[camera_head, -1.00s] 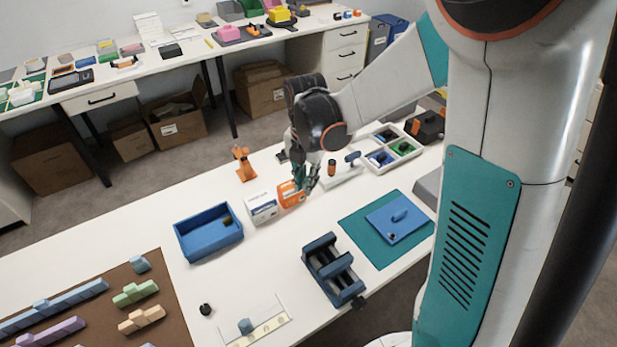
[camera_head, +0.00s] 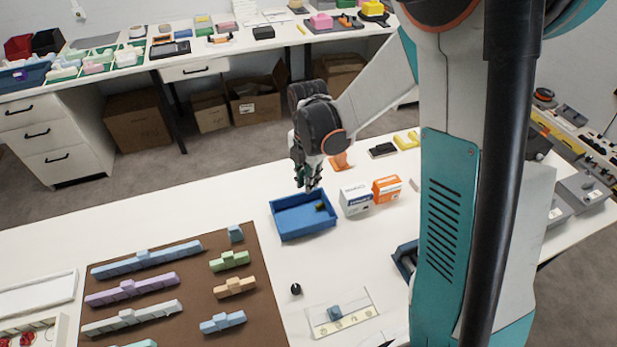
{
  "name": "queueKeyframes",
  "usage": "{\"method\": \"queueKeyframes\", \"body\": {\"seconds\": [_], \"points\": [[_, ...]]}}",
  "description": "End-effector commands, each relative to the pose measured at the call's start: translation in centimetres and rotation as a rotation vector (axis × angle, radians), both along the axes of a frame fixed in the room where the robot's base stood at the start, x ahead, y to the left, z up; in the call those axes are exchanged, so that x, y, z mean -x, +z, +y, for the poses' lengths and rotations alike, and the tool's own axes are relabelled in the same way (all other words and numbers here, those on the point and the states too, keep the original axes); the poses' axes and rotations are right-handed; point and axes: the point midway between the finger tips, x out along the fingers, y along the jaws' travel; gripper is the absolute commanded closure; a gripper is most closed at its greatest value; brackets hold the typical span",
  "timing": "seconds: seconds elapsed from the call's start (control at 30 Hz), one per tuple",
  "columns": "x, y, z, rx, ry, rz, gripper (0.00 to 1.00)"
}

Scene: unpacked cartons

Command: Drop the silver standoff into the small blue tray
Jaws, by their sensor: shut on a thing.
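The blue tray (camera_head: 290,233) stands on the white table near the middle of the head view. A small dark olive piece (camera_head: 320,206) lies inside it at the right end. My gripper (camera_head: 310,187) points down over the tray's far edge, above its right half. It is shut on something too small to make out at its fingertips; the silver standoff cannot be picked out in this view.
A brown board (camera_head: 190,290) with coloured blocks lies to the left. A small black knob (camera_head: 295,289) stands in front.

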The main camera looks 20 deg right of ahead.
Motion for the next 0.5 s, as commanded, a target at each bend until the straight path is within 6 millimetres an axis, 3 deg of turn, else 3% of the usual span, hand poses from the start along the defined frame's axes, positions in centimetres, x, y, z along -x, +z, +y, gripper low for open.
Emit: {"method": "queueKeyframes", "body": {"seconds": [0.5], "points": [[0.0, -5.2, 0.0, 0.000, 0.001, 0.000, 0.98]]}}
